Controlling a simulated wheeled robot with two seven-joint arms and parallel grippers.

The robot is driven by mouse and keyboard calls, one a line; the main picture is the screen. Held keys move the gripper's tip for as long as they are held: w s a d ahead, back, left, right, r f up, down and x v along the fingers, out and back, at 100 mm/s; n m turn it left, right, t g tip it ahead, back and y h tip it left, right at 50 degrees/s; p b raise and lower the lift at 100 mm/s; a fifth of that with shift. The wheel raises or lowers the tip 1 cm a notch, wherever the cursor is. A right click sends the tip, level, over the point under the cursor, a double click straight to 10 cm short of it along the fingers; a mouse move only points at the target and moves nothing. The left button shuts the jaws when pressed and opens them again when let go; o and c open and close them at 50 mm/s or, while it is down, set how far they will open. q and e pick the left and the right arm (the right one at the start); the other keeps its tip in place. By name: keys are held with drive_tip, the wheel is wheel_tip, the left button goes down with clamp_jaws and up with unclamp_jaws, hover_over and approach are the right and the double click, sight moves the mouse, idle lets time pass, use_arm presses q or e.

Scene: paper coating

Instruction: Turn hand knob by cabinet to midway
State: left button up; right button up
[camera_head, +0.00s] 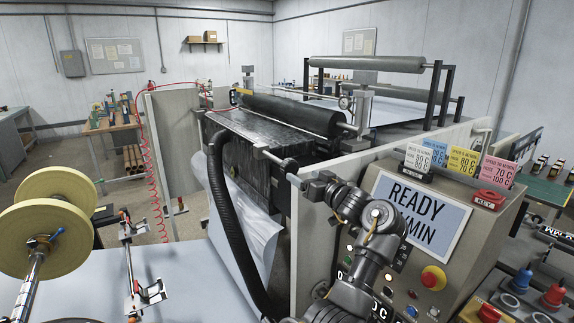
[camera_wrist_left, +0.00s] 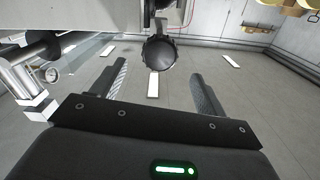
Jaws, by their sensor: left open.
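The hand knob (camera_wrist_left: 158,53) is a round black ribbed knob in the left wrist view, on a short shaft below the pale cabinet edge (camera_wrist_left: 95,14). My left gripper (camera_wrist_left: 157,71) is open, with its two dark fingers spread on either side of the line to the knob. The knob appears just beyond the fingertips, with nothing gripped; whether they touch it I cannot tell. In the head view my left gripper (camera_head: 314,187) is beside the machine cabinet, left of the READY panel. I cannot make out the knob there. My right gripper is not in view.
The coating machine has a black roller (camera_head: 295,114) and a thick black hose (camera_head: 229,215). A metal rod end (camera_wrist_left: 20,78) is close on the left in the wrist view. The control panel (camera_head: 418,212) is right of my arm. Yellow paper rolls (camera_head: 30,243) stand at left.

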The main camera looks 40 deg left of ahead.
sight(293, 168)
use_arm(q)
drive_tip(key=p+x, duration=0.3)
drive_tip(key=x, duration=0.5)
drive_tip(key=shift+w+a+r, duration=0.15)
drive_tip(key=shift+a, duration=0.2)
drive_tip(key=shift+w+a+p, duration=0.2)
drive_tip(key=shift+a+p, duration=0.15)
drive_tip(key=shift+a, duration=0.35)
drive_tip(key=c, duration=0.9)
drive_tip(key=shift+c, duration=0.4)
